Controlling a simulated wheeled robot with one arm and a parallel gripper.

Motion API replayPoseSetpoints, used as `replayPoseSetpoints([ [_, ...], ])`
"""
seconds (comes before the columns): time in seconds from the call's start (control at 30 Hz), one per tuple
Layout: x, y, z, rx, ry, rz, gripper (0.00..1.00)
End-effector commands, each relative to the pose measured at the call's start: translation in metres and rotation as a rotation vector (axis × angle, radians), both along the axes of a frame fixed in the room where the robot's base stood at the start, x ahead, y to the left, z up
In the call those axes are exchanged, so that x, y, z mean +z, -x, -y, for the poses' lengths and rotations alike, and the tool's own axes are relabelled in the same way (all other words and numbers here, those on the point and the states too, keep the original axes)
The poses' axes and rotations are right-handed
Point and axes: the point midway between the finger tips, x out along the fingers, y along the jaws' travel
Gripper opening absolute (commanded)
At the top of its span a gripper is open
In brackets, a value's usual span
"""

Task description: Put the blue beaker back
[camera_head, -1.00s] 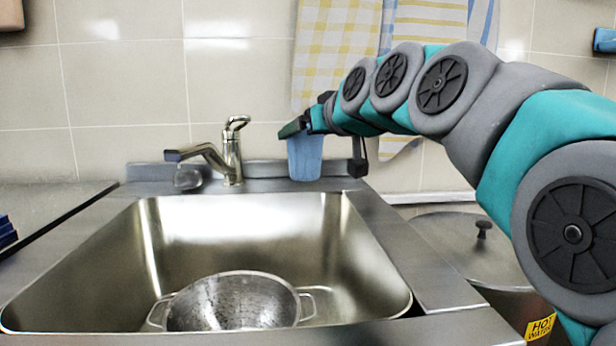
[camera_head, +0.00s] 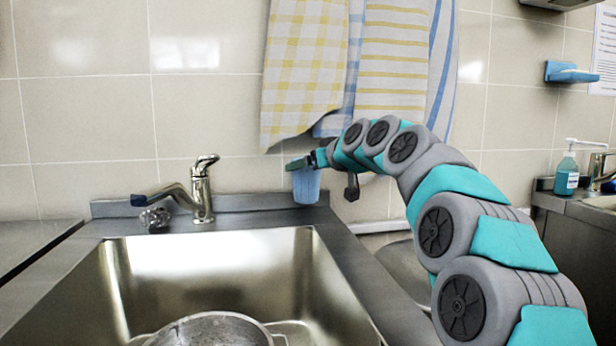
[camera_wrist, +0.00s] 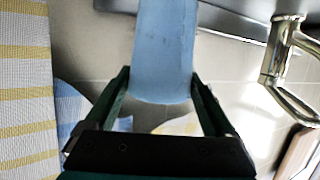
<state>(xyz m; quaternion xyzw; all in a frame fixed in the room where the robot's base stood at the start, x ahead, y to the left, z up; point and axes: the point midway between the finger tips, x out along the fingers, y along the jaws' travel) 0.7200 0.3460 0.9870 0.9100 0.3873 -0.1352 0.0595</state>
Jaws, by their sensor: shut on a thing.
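The blue beaker (camera_head: 306,187) is upright at the right end of the sink's back ledge, right of the tap. My gripper (camera_head: 300,164) is shut on it near its rim. In the wrist view the beaker (camera_wrist: 165,50) sits between the two dark green fingers (camera_wrist: 162,85), one on each side. I cannot tell whether its base touches the ledge or hangs just above or in front of it.
The steel sink (camera_head: 130,270) holds a metal colander (camera_head: 210,328). The tap (camera_head: 202,190) stands left of the beaker. Towels (camera_head: 395,60) hang behind my arm. A soap dispenser (camera_head: 567,172) stands far right by another tap. A blue wall holder (camera_head: 570,73) is above it.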

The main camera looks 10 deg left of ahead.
Motion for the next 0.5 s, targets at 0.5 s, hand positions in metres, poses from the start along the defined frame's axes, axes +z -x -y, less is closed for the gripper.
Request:
replayPoseSetpoints([
  [0.5,-0.036,0.000,-0.001,0.001,0.001,-0.001,0.34],
])
